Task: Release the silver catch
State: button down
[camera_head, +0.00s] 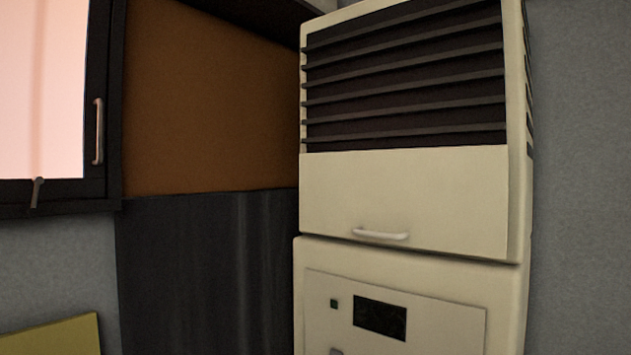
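A small silver-grey catch (37,192) hangs at the bottom edge of a dark-framed window (72,188) at the far left. It is a short, nearly upright lever with a wider top. A separate slim vertical metal handle (98,131) is on the right side of the same frame. The window looks shut, but I cannot tell whether the catch is engaged. My gripper is not in view.
A tall cream cabinet (420,195) with a dark louvred top, a pale handle (381,235) and a small dark display (380,319) stands right of centre. A brown and dark panel (210,110) lies between it and the window. A yellowish flat surface (55,338) shows lower left.

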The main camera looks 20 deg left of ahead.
aim_at(38, 180)
jog(key=k+j+u, duration=0.35)
jog(key=j, duration=0.4)
jog(key=k+u, duration=0.1)
jog(key=u, duration=1.3)
jog(key=i+l, duration=0.25)
jog(key=l, duration=0.15)
jog(key=i+l+u, duration=0.1)
jog(key=i+l, duration=0.15)
jog(key=l, duration=0.2)
